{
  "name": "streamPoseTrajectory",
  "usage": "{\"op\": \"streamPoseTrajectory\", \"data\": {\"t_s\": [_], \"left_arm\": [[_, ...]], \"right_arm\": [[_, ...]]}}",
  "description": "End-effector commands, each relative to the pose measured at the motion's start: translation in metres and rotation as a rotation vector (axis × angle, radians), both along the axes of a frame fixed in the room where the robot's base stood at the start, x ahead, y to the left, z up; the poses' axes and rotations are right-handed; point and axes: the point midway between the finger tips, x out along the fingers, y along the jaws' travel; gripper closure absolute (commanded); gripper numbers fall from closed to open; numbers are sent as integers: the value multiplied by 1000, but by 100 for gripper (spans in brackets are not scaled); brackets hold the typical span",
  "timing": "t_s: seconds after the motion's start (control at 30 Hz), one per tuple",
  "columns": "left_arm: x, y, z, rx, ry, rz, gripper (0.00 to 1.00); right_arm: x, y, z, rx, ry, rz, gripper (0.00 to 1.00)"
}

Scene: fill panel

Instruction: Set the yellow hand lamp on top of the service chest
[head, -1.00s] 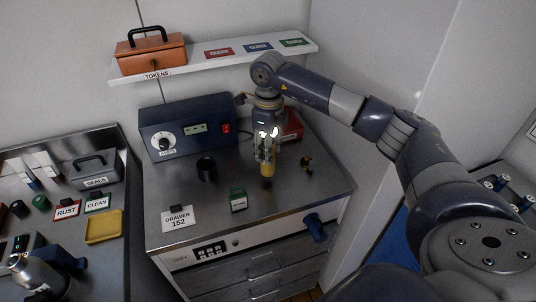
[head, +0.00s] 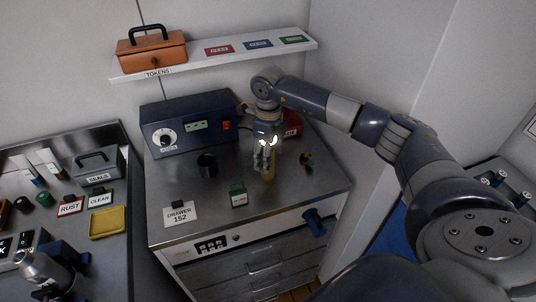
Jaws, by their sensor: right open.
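The yellow hand lamp (head: 269,174) appears to stand upright on the steel top of the service chest (head: 215,218), right of the centre. Its upper part is hidden behind my right gripper. My right gripper (head: 264,166) points down from above, with its open fingers at the lamp's upper part, overlapping it in the view. I cannot tell whether a finger touches it.
A blue control box (head: 188,124) stands at the chest's back. A shelf (head: 215,62) hangs above.

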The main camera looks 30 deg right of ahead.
Motion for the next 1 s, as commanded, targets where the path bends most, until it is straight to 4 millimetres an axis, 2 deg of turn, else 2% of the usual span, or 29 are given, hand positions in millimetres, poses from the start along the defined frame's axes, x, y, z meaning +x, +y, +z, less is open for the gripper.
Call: {"op": "streamPoseTrajectory", "data": {"t_s": [0.17, 0.27, 0.7, 0.83, 1.0], "left_arm": [[0, 0, 4, 0, 1, 0, 100], [0, 0, -4, 0, 1, -1, 100], [-1, 0, -34, 0, 2, -2, 100], [-1, 0, -37, 0, 2, -2, 100], [-2, 0, -37, 0, 2, -2, 100]], "right_arm": [[0, 0, 4, 0, 0, 0, 39], [1, 0, 13, 1, -3, 0, 39], [1, -1, 101, 1, -4, 0, 39], [1, 0, 116, 2, -2, 0, 39], [0, -1, 123, 0, 0, 0, 39]]}}
